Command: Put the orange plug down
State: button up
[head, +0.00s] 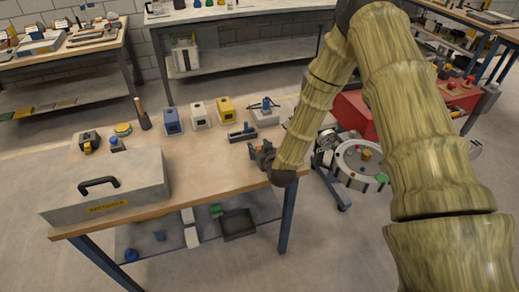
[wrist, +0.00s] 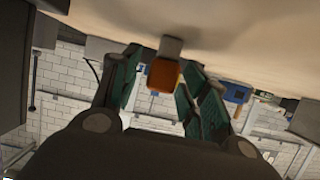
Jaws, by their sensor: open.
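The orange plug (wrist: 163,76) shows in the wrist view between my gripper's two green-padded fingers, with a grey end piece (wrist: 171,47) against the pale wooden surface. My gripper (wrist: 161,68) is open, with a finger on either side of the plug; the fingers look apart from it. In the head view my gripper (head: 262,155) is low over the right end of the wooden workbench (head: 215,172). The plug is small and mostly hidden by the gripper there.
A grey toolbox (head: 110,192) stands at the bench's front left. Blue (head: 172,121), white (head: 198,116) and yellow (head: 226,109) boxes line the back. A dark tool (head: 242,132) lies near my gripper. A round white-rimmed fixture (head: 345,160) stands right of the bench. The bench middle is clear.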

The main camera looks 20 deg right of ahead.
jog(key=shift+r, duration=0.25)
jog(key=b+v, duration=0.2)
jog(key=v, duration=1)
jog(key=shift+f+b, duration=0.1)
jog(key=shift+b, duration=0.2)
jog(key=s+a+f+g, duration=0.1)
jog(key=s+f+g, duration=0.5)
jog(key=s+f, duration=0.9)
jog(key=s+f+g, duration=0.3)
jog(key=s+f, duration=0.2)
jog(key=s, duration=0.6)
jog(key=s+f+g, duration=0.4)
jog(key=s+f, duration=0.2)
jog(key=s, duration=0.5)
jog(key=shift+s+d+m+g, duration=0.2)
jog(key=shift+d+m+g, duration=0.1)
jog(key=shift+m, duration=0.1)
